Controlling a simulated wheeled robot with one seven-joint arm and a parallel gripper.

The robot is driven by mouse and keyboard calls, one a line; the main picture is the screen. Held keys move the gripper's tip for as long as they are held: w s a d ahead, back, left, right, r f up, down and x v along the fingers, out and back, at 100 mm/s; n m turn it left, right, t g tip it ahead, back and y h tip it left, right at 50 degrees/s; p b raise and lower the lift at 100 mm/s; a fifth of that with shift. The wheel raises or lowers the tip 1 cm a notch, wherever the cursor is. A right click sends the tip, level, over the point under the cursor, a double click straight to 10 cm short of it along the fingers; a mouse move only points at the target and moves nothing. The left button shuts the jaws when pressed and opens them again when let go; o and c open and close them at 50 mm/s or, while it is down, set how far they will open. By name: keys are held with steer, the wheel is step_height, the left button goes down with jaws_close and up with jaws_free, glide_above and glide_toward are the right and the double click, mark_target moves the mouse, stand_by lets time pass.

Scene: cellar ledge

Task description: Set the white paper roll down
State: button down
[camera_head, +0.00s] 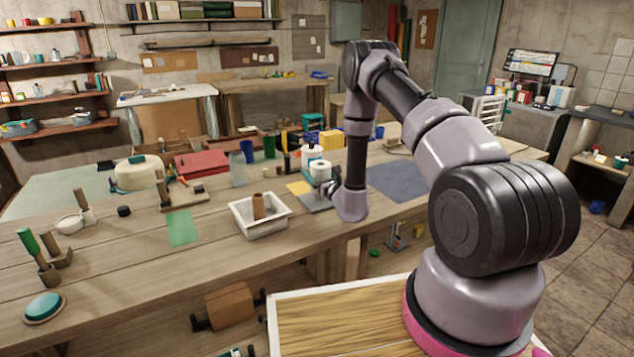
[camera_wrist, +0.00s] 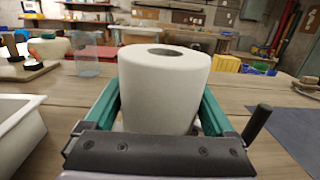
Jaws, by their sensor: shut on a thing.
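The white paper roll (camera_wrist: 160,92) stands upright between the teal fingers of my gripper (camera_wrist: 160,105) in the wrist view. The fingers press on its left and right sides, and the gripper is shut on it. Its open core faces up.
A white tray (camera_head: 281,227) holding a brown cylinder (camera_head: 259,206) is left of the roll. A grey board (camera_head: 317,205) lies below it, and a dark blue mat (camera_head: 402,181) to the right. A clear jar (camera_head: 238,171) and a blue cup (camera_head: 247,151) stand behind left.

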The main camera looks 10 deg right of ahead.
mark_target(317, 180)
step_height(317, 180, down, 3)
steer(key=shift+f, duration=0.15)
steer(key=shift+f, duration=0.2)
steer(key=shift+s+f, duration=0.25)
jaws_free()
steer(key=shift+w+r, duration=0.25)
steer(key=shift+r, duration=0.25)
steer(key=v, duration=1.2)
steer(key=shift+d, duration=0.1)
